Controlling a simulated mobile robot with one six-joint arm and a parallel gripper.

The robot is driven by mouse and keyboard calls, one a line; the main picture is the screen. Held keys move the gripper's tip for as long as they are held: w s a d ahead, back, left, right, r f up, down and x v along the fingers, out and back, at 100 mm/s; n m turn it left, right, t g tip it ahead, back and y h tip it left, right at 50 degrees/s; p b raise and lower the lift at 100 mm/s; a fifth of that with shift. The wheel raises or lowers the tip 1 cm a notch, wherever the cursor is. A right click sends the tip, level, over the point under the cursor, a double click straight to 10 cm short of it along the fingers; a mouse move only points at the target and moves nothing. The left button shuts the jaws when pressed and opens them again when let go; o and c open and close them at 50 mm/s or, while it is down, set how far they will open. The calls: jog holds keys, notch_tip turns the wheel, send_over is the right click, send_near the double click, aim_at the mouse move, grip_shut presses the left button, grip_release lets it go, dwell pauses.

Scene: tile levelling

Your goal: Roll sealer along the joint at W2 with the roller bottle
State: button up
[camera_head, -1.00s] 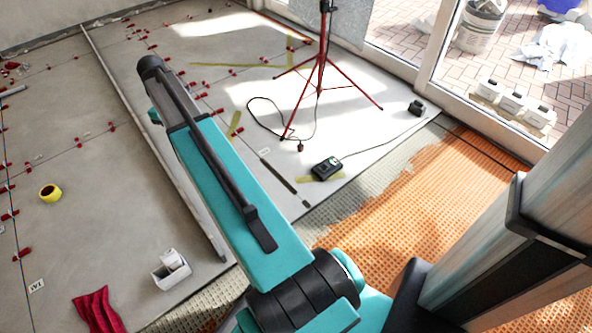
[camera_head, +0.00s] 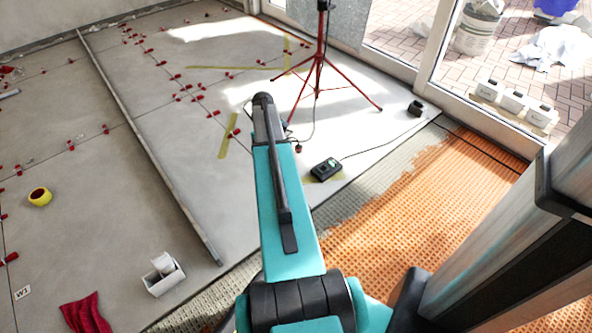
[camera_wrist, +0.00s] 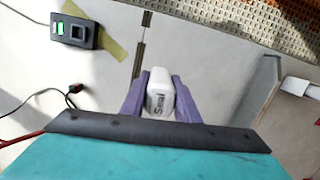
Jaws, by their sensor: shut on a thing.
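In the wrist view my gripper (camera_wrist: 152,98) is shut on a white roller bottle (camera_wrist: 159,92) marked "Seal". Its purple fingers sit on both sides of the bottle. A dark joint line (camera_wrist: 139,62) runs across the pale tiles just ahead and to the left of the bottle. The bottle appears apart from the line in the picture; its height over the floor I cannot tell. No W2 label is readable. In the head view my arm covers the gripper, the bottle and this part of the floor.
A black device with a green display (camera_head: 326,169) and its cable lie near the tile edge. A red tripod (camera_head: 318,62) stands behind. Orange matting (camera_head: 420,210) is right.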

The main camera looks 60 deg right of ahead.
jog(key=s+d+f+m+b, duration=0.1)
jog(key=s+d+f, duration=0.4)
jog(key=s+f, duration=0.1)
jog(key=shift+s+f, duration=0.4)
jog(key=shift+s, duration=0.35)
notch_tip(320, 180, down, 7)
jog(key=b, duration=0.6)
jog(key=shift+a+r+p, duration=0.1)
jog(key=shift+r+p, duration=0.05)
jog(key=shift+p, duration=0.2)
dwell(0.5)
jog(key=shift+f, duration=0.65)
dwell(1.0)
jog(key=shift+s+a, duration=0.2)
jog(key=shift+s, duration=0.4)
jog(key=shift+s+a, duration=0.2)
jog(key=shift+s, duration=0.35)
dwell(0.4)
jog(key=shift+s+a+p, duration=0.2)
jog(key=shift+s+p, duration=0.15)
jog(key=shift+s, duration=0.2)
jog(key=shift+s+a+p, duration=0.15)
jog(key=shift+s+p, duration=0.15)
jog(key=shift+s, duration=0.25)
jog(key=shift+r, duration=0.2)
